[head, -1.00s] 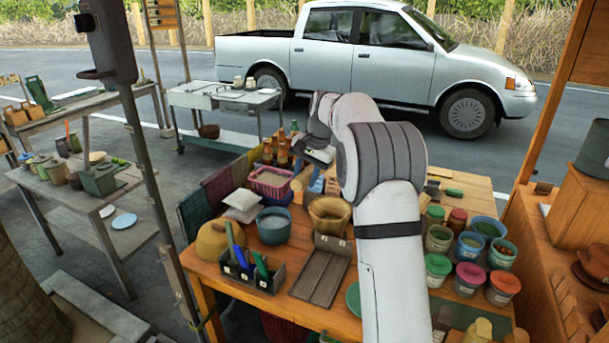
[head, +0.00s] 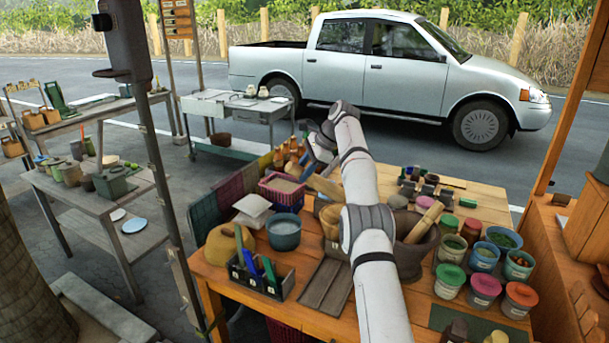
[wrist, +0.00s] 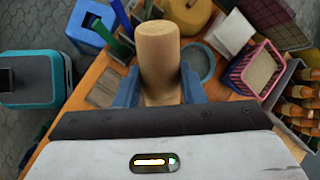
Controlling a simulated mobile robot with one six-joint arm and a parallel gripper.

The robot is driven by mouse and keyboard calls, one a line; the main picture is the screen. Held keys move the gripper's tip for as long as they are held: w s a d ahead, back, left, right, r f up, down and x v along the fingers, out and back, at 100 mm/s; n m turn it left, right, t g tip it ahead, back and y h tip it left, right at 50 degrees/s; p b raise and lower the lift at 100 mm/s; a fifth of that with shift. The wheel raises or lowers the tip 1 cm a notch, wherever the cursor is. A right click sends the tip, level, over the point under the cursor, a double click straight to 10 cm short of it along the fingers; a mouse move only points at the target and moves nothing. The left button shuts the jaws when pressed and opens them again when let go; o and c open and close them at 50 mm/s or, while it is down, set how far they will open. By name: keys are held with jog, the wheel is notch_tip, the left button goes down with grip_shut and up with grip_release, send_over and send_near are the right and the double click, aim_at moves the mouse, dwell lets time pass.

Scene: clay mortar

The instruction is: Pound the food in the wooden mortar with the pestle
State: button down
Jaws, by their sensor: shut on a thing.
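My gripper (wrist: 160,88) is shut on a tan wooden pestle (wrist: 160,55), its blue fingers on either side. In the head view, the pestle (head: 325,187) slants in the air above the near table, beside my wrist. A tan wooden mortar (head: 329,222) stands below it, partly hidden by my arm; the food inside cannot be seen. A larger brown clay mortar (head: 411,257) stands to the right of my arm, with another wooden pestle (head: 425,222) leaning in it. The held pestle is apart from the clay mortar.
A blue-grey bowl (head: 284,233), a pink basket (head: 282,188) and a dark caddy (head: 258,283) stand to the left. Several lidded tubs (head: 483,290) crowd the right. Bottles (head: 290,160) stand at the back left. Bare wood shows at the back right.

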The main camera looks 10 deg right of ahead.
jog(key=shift+w+d+f+m+t, duration=0.15)
jog(key=shift+w+m+t, duration=0.15)
jog(key=shift+m, duration=0.2)
jog(key=shift+w+d+m+t+y+b, duration=0.3)
jog(key=shift+w+d+m+t+y, duration=0.15)
jog(key=shift+w+m, duration=0.3)
jog(key=w+d+f+m+t+h+b, duration=0.2)
jog(key=w+d+f+m+t, duration=0.1)
jog(key=w+d+m+t, duration=0.35)
jog(key=w+d+f+m+t+h+b, duration=0.25)
jog(key=d+m+t, duration=0.35)
jog(key=d+m, duration=0.3)
notch_tip(320, 180, down, 13)
jog(key=d+b, duration=0.1)
jog(key=b, duration=0.4)
jog(key=shift+n, duration=0.3)
jog(key=shift+w+r+p, duration=0.2)
jog(key=shift+r+p, duration=0.2)
jog(key=shift+r, duration=0.75)
jog(key=shift+w+r+p, duration=0.15)
jog(key=shift+r+p, duration=0.25)
jog(key=shift+r, duration=0.7)
jog(key=shift+f, duration=0.15)
notch_tip(320, 180, down, 5)
jog(key=b, duration=0.6)
jog(key=shift+s+f, duration=0.1)
jog(key=shift+f, duration=0.1)
